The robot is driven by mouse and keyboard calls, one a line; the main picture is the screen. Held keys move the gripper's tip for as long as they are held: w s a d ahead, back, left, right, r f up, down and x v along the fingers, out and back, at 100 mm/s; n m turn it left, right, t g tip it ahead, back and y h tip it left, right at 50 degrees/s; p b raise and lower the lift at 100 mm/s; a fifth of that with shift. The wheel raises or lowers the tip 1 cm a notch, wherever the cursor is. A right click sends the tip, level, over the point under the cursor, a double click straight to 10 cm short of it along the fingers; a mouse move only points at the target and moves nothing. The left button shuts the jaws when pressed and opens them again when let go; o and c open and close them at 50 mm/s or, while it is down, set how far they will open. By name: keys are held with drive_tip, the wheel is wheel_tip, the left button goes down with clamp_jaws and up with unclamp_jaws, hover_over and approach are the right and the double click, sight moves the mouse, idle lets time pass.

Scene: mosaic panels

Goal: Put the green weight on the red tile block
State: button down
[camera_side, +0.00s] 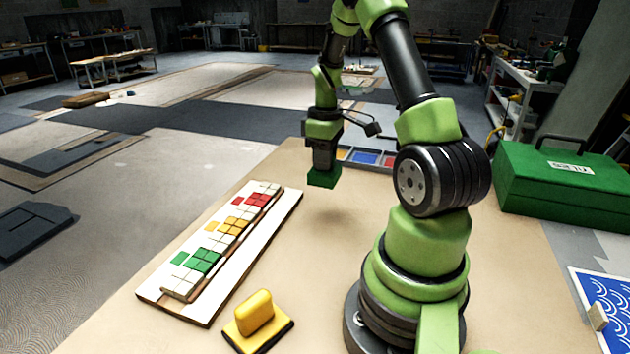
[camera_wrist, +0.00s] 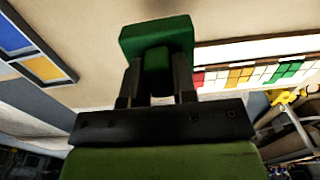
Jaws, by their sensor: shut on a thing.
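My gripper (camera_side: 322,163) is shut on the green weight (camera_side: 322,179) and holds it above the bench, to the right of the far end of the mosaic panel. In the wrist view the green weight (camera_wrist: 155,32) sits between the two dark fingers of my gripper (camera_wrist: 155,78). The red tile block (camera_side: 258,199) lies near the far end of the panel, left of the weight and apart from it. Part of the red tiles (camera_wrist: 198,80) shows beside the right finger in the wrist view.
The pale panel (camera_side: 213,302) also carries yellow tiles (camera_side: 236,226) and green tiles (camera_side: 202,260). A yellow-handled tool (camera_side: 255,312) stands near its front end. A tray with coloured compartments (camera_side: 366,158) lies behind my arm. A green toolbox (camera_side: 560,190) is at the right.

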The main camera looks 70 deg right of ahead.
drive_tip(key=w+a+r, duration=0.1)
drive_tip(key=w+r, duration=0.2)
drive_tip(key=w, duration=0.5)
hover_over(257, 199)
drive_tip(key=shift+f, duration=4.1)
drive_tip(key=shift+f, duration=0.15)
drive_tip(key=c, duration=0.9)
unclamp_jaws()
